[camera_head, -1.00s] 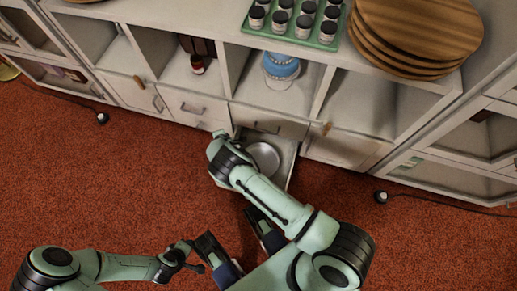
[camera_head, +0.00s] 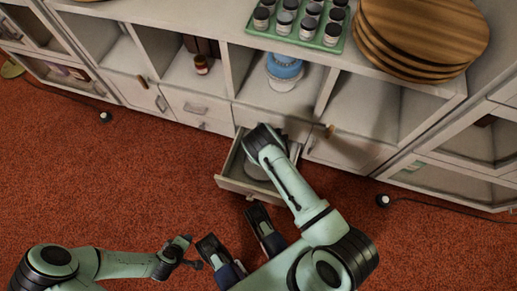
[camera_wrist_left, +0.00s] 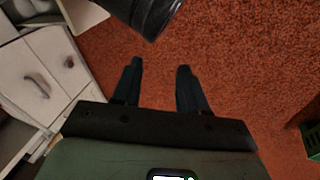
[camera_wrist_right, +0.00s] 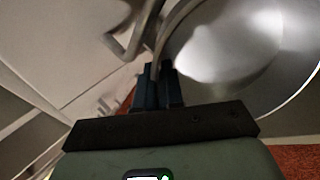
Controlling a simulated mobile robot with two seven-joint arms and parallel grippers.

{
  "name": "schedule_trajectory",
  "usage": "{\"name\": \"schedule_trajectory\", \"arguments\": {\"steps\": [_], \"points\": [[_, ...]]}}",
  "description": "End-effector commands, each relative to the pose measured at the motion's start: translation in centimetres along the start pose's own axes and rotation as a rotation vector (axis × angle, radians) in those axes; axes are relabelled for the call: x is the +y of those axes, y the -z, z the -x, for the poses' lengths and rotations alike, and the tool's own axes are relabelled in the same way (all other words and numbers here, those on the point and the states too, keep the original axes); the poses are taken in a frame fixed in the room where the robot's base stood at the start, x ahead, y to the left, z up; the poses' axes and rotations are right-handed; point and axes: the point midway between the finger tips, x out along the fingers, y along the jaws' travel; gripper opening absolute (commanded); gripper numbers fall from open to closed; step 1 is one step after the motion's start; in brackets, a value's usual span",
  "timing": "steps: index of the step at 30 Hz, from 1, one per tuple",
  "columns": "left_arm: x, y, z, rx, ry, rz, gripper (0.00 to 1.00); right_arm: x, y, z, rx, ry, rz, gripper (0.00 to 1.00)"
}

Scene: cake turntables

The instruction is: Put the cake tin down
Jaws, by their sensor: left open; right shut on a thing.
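The cake tin, a round shiny metal pan, fills the upper right of the right wrist view (camera_wrist_right: 235,45). My right gripper (camera_wrist_right: 158,72) is shut on its rim. In the head view only a grey part of the tin (camera_head: 254,171) shows at the open drawer (camera_head: 246,188), beneath my right forearm, which hides the right fingers. I cannot tell whether the tin touches the drawer's floor. My left gripper (camera_head: 232,226) is open and empty over the carpet in front of the drawer; its spread fingers also show in the left wrist view (camera_wrist_left: 158,72).
The white cabinet (camera_head: 200,104) has open shelves above drawers and doors. A blue cake on a stand (camera_head: 284,70) sits in a shelf above the open drawer. A green tray of jars (camera_head: 300,38) and stacked wooden boards (camera_head: 420,35) lie on top. Red carpet (camera_head: 110,180) is clear.

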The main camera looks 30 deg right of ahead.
Motion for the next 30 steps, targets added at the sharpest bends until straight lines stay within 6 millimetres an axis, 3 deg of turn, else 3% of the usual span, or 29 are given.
{"name": "schedule_trajectory", "arguments": {"steps": [5,9,17,24,30], "points": [[-1.5,-0.7,-2.0,-0.022,0.023,0.013,0.43,-2.5,0.0,-3.1,0.001,0.002,0.002,0.00],[-3.0,-2.8,-3.0,-0.086,0.049,0.028,0.43,-3.8,-0.1,-5.0,0.000,0.002,0.000,0.00],[-4.3,-4.5,-3.9,-0.142,0.075,0.044,0.43,-5.2,0.0,-6.9,0.000,0.001,0.000,0.00],[-6.3,-7.3,-5.0,-0.227,0.113,0.070,0.43,-7.1,0.0,-9.5,0.000,0.000,0.000,0.00],[-6.5,-7.6,-4.9,-0.237,0.116,0.072,0.43,-7.2,0.0,-9.6,0.000,-0.001,-0.001,0.00]]}}
